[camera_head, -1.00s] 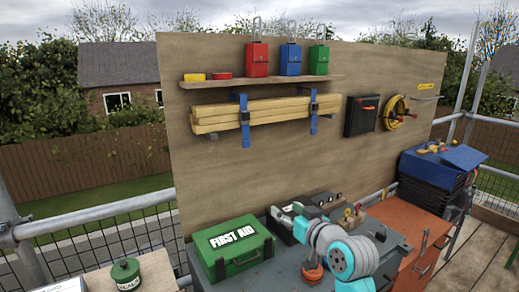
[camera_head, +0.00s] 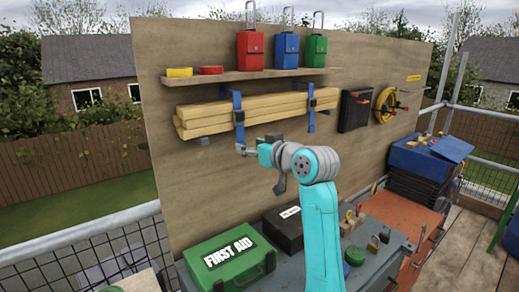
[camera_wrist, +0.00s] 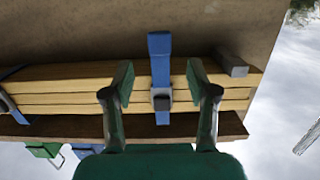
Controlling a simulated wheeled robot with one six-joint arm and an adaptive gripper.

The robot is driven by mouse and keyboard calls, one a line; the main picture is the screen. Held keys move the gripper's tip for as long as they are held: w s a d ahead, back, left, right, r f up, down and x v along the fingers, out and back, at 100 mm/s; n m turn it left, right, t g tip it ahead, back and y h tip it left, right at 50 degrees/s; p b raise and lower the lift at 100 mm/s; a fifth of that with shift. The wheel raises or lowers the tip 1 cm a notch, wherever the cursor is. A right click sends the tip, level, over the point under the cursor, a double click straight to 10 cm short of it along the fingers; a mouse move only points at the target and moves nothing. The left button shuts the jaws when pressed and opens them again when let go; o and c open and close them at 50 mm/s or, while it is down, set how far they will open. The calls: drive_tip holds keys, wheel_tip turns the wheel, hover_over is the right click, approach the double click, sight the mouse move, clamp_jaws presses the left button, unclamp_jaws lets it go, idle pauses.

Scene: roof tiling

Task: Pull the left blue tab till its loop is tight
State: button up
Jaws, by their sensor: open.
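A bundle of pale timber battens (camera_head: 270,108) lies against the board, with a blue strap around it near each end. The right strap (camera_head: 312,106) hangs clear.
A shelf (camera_head: 250,76) with red, blue and green lockout boxes runs above the battens. A grey bracket (camera_wrist: 232,66) juts out beside the strap in the wrist view. Below stand a green first aid case (camera_head: 230,260) and a dark case (camera_head: 284,228) on the bench.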

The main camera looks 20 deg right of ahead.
drive_tip(key=shift+x, duration=2.8)
clamp_jaws()
